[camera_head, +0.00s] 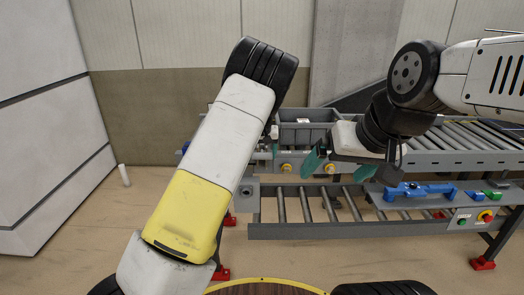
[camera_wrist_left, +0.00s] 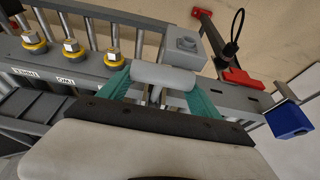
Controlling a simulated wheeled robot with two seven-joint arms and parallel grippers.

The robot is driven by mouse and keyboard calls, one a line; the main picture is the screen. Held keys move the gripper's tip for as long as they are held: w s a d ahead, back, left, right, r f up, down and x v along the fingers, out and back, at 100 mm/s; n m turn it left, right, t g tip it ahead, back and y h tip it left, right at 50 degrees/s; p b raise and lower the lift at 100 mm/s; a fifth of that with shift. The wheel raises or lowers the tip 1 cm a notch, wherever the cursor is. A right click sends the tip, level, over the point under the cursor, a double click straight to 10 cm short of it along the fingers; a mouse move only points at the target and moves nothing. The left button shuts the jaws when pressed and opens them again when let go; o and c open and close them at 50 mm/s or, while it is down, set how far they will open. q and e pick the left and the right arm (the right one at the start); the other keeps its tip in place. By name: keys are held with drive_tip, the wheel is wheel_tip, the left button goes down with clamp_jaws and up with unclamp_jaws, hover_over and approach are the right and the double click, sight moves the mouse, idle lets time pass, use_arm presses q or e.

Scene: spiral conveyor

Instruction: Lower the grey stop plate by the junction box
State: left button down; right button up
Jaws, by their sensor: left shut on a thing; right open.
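In the left wrist view, my left gripper (camera_wrist_left: 160,84) has its teal fingers shut on a light grey rounded piece (camera_wrist_left: 165,76), which looks like the top of the grey stop plate. The rest of the plate is hidden below. A grey box with a round knob (camera_wrist_left: 186,43) sits just beyond it on the conveyor side. I cannot tell whether this is the junction box. In the head view, my left forearm hides the left gripper and plate. My right gripper (camera_head: 318,168) is open and empty, with teal fingers apart in front of the upper conveyor.
Yellow-ringed knobs (camera_wrist_left: 72,47) line the rail beside the left gripper. A blue box (camera_wrist_left: 289,120) is at right. A grey bin (camera_head: 305,127) stands behind the right gripper.

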use_arm(q)
drive_tip(key=shift+w+r, duration=0.25)
drive_tip(key=shift+r, duration=0.05)
idle(0.5)
drive_tip(key=shift+c, duration=2.1)
unclamp_jaws()
drive_tip(key=o, duration=0.3)
drive_tip(key=shift+f, duration=0.1)
drive_tip(key=shift+s, duration=0.1)
drive_tip(key=shift+f, duration=0.1)
drive_tip(key=v, duration=0.7)
drive_tip(key=shift+s+r, duration=0.15)
drive_tip(key=shift+r, duration=0.25)
